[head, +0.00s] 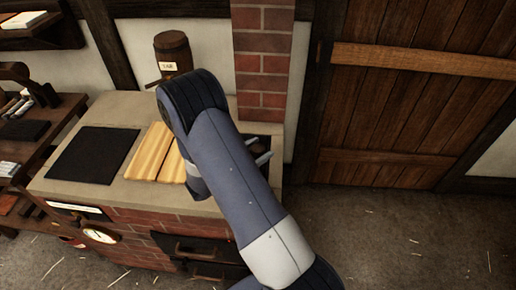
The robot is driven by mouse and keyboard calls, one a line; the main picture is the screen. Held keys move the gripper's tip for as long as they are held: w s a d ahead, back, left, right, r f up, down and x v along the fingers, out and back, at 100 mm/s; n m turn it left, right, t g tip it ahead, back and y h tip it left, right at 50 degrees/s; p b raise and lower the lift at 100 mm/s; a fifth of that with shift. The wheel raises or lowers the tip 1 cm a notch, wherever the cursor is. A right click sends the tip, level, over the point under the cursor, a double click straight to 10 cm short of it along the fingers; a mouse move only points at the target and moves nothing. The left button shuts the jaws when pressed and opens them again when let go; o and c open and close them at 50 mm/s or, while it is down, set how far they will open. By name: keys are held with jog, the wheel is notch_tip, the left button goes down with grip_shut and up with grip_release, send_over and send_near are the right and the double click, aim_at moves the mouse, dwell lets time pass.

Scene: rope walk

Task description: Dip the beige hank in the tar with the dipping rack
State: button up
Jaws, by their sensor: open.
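My gripper (262,149) is mostly hidden behind my own arm. Its two grey fingertips show apart at the right end of the brick hearth top, with nothing seen between them. A dark patch or opening in the hearth top lies around the fingers, largely covered by the arm; I cannot tell whether it holds tar. A small wooden cask (173,48) with a white label, too small to read surely, stands at the back of the hearth. I cannot make out the beige hank or the dipping rack.
The hearth (60,178) carries a black slab (94,155) and yellowish wooden boards (153,153). A round gauge (99,235) and dark iron doors are on its front. A brick chimney (263,60) rises behind. Shelves (60,118) stand left. The floor at right is clear.

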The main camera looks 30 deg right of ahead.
jog(key=shift+c, duration=0.6)
grip_shut()
